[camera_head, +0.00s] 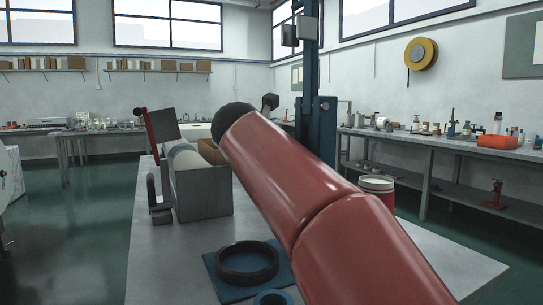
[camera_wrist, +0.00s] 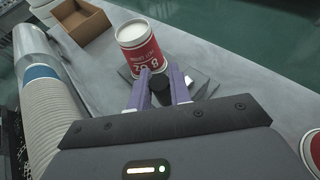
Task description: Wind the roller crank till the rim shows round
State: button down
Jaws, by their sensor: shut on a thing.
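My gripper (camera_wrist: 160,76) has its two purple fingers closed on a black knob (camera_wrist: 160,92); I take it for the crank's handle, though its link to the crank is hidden. A red and white cup marked 8 OZ (camera_wrist: 140,50) stands just beyond the fingertips, on or beside a grey plate; its pale top faces up. The roller (camera_wrist: 45,95), a pale ribbed cylinder with a blue band, lies along the left of the wrist view. In the head view the roller unit (camera_head: 203,194) is a grey box at the table's left; my red arm hides the gripper, knob and cup.
An open cardboard box (camera_wrist: 82,22) lies beyond the roller. A blue mat (camera_head: 224,287) with a black ring (camera_head: 247,276) lies at the table's front. A red tin with a pale lid (camera_head: 376,184) stands right of my arm. The table's right front (camera_head: 450,265) is clear.

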jog(key=shift+w+a+m+g+h, duration=0.1)
jog(key=shift+w+m+g+h, duration=0.3)
jog(key=shift+m+h, duration=0.5)
jog(key=c, duration=1.3)
grip_release()
jog(key=shift+s, duration=0.1)
jog(key=v, duration=0.7)
jog(key=shift+s+a, duration=0.2)
jog(key=shift+s, duration=0.15)
jog(key=shift+r, duration=0.1)
